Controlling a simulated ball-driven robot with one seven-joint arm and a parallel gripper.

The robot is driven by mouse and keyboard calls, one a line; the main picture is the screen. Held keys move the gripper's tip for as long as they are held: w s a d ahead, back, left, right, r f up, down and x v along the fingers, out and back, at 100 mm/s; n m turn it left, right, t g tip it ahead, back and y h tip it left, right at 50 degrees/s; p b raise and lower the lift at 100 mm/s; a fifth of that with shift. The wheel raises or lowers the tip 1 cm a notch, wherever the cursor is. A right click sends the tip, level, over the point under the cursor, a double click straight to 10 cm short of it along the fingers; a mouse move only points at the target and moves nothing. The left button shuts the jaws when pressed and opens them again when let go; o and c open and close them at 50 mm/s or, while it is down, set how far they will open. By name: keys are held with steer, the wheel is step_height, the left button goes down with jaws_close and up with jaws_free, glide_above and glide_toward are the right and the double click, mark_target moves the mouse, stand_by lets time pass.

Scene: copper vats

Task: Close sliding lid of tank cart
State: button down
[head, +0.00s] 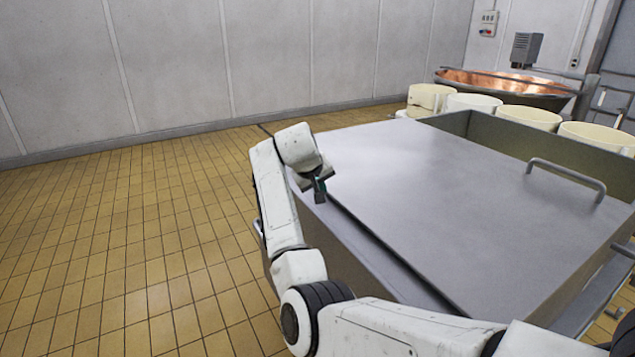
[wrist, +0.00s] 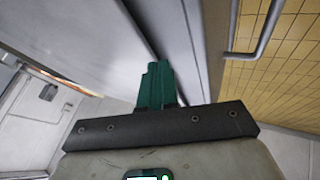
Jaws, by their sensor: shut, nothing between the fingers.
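The tank cart (head: 545,145) is a large grey metal box, open along its far right side. Its flat grey sliding lid (head: 430,190) covers most of the top, with a bar handle (head: 567,178) near the lid's right edge. My gripper (head: 320,190) is beside the lid's left edge, far from the bar handle. In the wrist view, its green fingers (wrist: 156,84) are together and hold nothing. The lid (wrist: 75,35) shows there at upper left, close to the fingertips. I cannot tell whether they touch it.
Several cream tubs (head: 530,116) stand behind the cart, with a copper vat (head: 505,85) beyond. Open tiled floor (head: 130,240) lies left of the cart. A cart rail (wrist: 264,32) shows at upper right in the wrist view.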

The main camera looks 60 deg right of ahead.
mark_target(327, 199)
steer(key=shift+x, duration=2.45)
